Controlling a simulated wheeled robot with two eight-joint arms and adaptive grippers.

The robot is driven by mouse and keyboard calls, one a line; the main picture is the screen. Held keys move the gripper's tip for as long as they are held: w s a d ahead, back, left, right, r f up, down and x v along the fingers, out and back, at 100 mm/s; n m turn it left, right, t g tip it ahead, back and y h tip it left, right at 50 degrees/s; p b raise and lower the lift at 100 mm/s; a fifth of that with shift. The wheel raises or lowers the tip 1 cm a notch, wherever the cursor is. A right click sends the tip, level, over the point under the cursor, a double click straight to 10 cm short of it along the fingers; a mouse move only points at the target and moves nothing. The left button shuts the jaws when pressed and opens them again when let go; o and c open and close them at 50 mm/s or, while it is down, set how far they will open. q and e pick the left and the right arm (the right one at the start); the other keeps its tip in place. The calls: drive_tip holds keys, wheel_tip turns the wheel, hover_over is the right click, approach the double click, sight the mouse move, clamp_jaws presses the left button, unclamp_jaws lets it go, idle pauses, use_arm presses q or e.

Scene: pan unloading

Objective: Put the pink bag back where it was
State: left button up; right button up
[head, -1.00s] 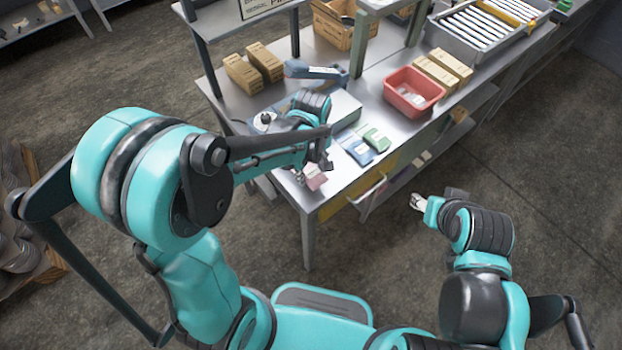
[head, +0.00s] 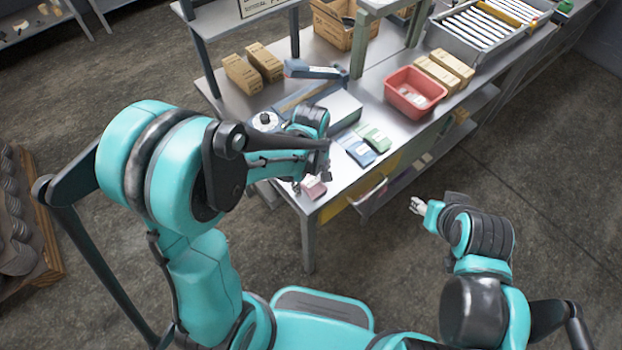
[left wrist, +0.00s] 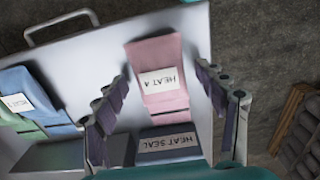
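The pink bag (head: 314,188) lies flat near the front corner of the metal table. In the left wrist view the pink bag (left wrist: 155,55) has a white printed label and lies between my spread fingers, with gaps visible on both sides. My left gripper (head: 320,174) is open just above the bag; its fingers also show in the left wrist view (left wrist: 163,70). A grey heat sealer (head: 340,105) stands behind the bag, its label plate (left wrist: 168,143) low in the wrist view. My right gripper (head: 417,205) is off the table's front side; its opening is too small to tell.
A blue bag (head: 360,151) and a green bag (head: 376,138) lie right of the sealer. A red bin (head: 415,92) and brown boxes (head: 240,73) stand farther back. A drawer handle (head: 369,192) juts from the table front. Bare tabletop lies between the pink and blue bags.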

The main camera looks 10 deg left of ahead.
sight(311, 181)
use_arm(q)
drive_tip(key=shift+r, duration=0.1)
drive_tip(key=shift+r+p, duration=0.3)
drive_tip(key=shift+r, duration=0.05)
wheel_tip(311, 181, up, 11)
drive_tip(key=p, duration=0.3)
drive_tip(key=s+a+r+m+t, duration=0.6)
drive_tip(key=s+m+t, duration=0.1)
drive_tip(key=m, duration=0.3)
drive_tip(key=shift+s+a+r, duration=0.15)
drive_tip(key=shift+s+a, duration=0.2)
drive_tip(key=shift+s, duration=0.5)
wheel_tip(311, 181, down, 7)
drive_tip(key=b, duration=0.6)
drive_tip(key=shift+b, duration=0.35)
